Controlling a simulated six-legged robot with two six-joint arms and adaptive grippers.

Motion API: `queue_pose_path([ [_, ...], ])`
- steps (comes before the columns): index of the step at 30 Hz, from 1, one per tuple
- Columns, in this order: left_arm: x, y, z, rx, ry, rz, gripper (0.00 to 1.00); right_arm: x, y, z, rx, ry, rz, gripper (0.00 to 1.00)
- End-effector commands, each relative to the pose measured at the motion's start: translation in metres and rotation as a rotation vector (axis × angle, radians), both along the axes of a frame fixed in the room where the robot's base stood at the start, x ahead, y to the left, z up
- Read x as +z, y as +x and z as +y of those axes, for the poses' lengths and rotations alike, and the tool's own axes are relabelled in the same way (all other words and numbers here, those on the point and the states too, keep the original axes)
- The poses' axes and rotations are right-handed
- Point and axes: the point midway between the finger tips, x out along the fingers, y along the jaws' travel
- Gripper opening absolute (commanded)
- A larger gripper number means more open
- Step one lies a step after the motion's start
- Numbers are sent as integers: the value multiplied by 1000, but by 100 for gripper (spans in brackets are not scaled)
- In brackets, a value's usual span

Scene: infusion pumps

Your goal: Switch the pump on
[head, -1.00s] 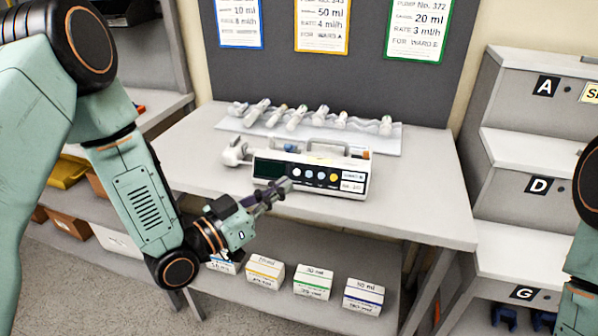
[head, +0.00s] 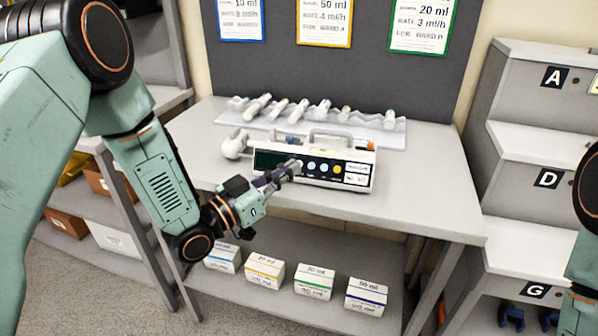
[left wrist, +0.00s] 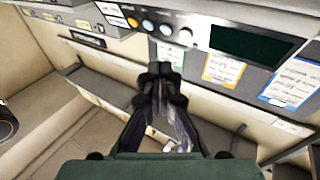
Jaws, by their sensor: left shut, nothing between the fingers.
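The infusion pump (head: 345,182) stands near the table's front edge, with a dark, blank display (head: 266,160) and a row of round buttons. Its blue buttons (head: 311,167) and yellow button (head: 337,169) show; my fingers hide the display side of the row. My left gripper (head: 293,168) is shut and empty in front of the panel. In the left wrist view the closed fingertips (left wrist: 160,72) lie below the row with the white button (left wrist: 185,33), yellow button (left wrist: 132,21) and dark display (left wrist: 250,42). I cannot tell whether they touch the pump. My right gripper is out of view.
Several syringes lie on a pale tray (head: 385,137) behind the pump. Several labelled boxes (head: 314,283) stand on the lower shelf. A grey cabinet (head: 530,178) with lettered steps stands at the right. The table (head: 430,200) is bare right of the pump.

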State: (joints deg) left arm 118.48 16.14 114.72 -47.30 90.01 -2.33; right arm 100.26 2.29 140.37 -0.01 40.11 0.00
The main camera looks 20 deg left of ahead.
Motion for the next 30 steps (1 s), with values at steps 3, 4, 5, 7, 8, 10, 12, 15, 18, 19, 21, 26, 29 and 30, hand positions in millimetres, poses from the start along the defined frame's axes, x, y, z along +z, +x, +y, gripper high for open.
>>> queue_pose_path([
  [3,-8,12,0,-2,1,-2,0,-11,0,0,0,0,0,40],
  [4,-9,15,0,-2,2,-3,0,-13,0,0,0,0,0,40],
  [5,-10,17,0,-2,1,-2,0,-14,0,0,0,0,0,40],
  [7,-11,21,0,-1,1,-1,0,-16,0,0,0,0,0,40],
  [8,-12,22,0,-1,0,-1,0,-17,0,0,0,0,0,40],
  [10,-12,25,0,0,0,-1,0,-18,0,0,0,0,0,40],
  [12,-12,26,0,0,0,-1,0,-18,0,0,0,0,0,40],
  [15,-12,27,0,0,-1,-1,0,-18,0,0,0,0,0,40],
  [18,-12,27,0,0,-1,-1,0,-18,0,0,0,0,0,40],
  [19,-12,27,0,0,-1,-1,0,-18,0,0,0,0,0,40],
  [21,-12,27,0,0,-1,-1,0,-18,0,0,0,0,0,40],
  [26,-12,27,0,0,0,0,0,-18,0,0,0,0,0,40],
  [29,-12,26,0,0,0,0,0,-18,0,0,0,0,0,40],
  [30,-12,26,0,0,0,0,0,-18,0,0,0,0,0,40],
])
